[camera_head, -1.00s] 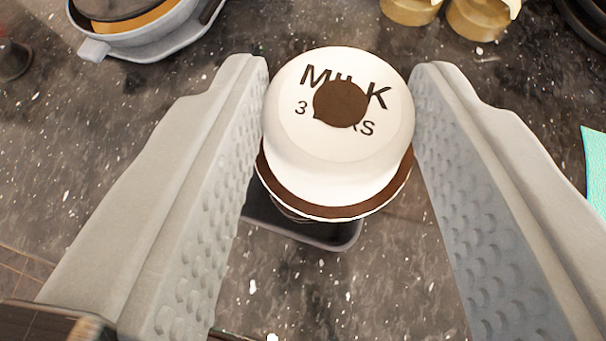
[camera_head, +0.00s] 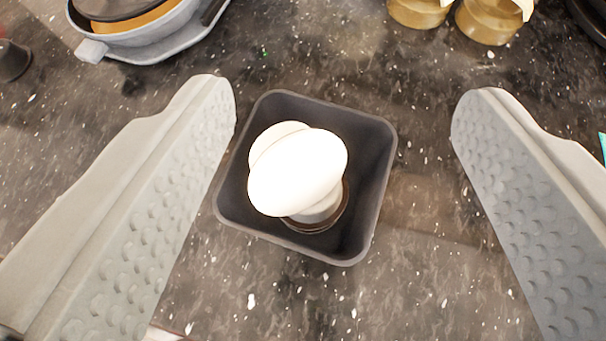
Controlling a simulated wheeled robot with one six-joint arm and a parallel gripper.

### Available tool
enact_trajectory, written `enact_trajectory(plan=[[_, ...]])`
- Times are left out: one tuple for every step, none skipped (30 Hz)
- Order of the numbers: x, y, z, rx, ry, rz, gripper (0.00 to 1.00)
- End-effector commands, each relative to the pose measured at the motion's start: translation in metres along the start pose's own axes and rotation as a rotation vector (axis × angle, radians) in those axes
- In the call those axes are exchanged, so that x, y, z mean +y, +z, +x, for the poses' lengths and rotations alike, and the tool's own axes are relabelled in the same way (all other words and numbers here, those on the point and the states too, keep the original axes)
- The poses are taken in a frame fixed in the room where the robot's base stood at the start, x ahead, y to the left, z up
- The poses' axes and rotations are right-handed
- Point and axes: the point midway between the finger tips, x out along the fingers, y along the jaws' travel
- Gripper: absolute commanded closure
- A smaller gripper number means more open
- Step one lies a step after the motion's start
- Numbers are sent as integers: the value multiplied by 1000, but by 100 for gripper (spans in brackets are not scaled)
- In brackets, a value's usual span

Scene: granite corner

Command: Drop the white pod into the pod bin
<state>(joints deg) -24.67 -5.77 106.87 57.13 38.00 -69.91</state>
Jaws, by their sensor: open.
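The white pod (camera_head: 297,172) shows as a bright, tilted white shape within the outline of the pod bin (camera_head: 370,200), a dark square open container on the counter. Whether it has come to rest or is still dropping I cannot tell. Other white parts and a brown-ringed rim show beneath and beside it in the bin; whether they belong to another pod is unclear. My gripper (camera_head: 345,108) is wide open and empty above the bin, with one finger to each side, clear of the pod.
The counter is dark speckled stone. A grey-blue pan-like vessel (camera_head: 150,40) stands at the top left, with a small dark object (camera_head: 13,62) at the left edge. Gold jars (camera_head: 488,20) stand at the top right. The counter around the bin is mostly clear.

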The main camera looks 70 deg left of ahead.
Motion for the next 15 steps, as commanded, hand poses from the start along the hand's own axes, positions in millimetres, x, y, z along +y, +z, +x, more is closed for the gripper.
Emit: enact_trajectory(plan=[[0, 0, -2, 0, 0, 0, 36], [0, 0, -4, 1, 0, 0, 36], [0, 0, -7, 1, 1, 0, 36], [0, -1, -10, 2, 1, 0, 36], [0, -1, -14, 2, 1, 0, 36], [0, -1, -19, 2, 2, 0, 36], [1, 0, -24, 2, 3, 0, 36], [1, 0, -30, 2, 3, 0, 36], [0, 0, -38, 2, 3, -1, 36], [1, -1, -44, 2, 3, -1, 36], [1, 0, -49, 2, 3, -1, 36], [1, 0, -58, 2, 3, -1, 36], [1, 0, -64, 2, 4, -1, 36], [1, -1, -70, 2, 4, -1, 36], [1, 0, -78, 2, 3, 0, 36]])
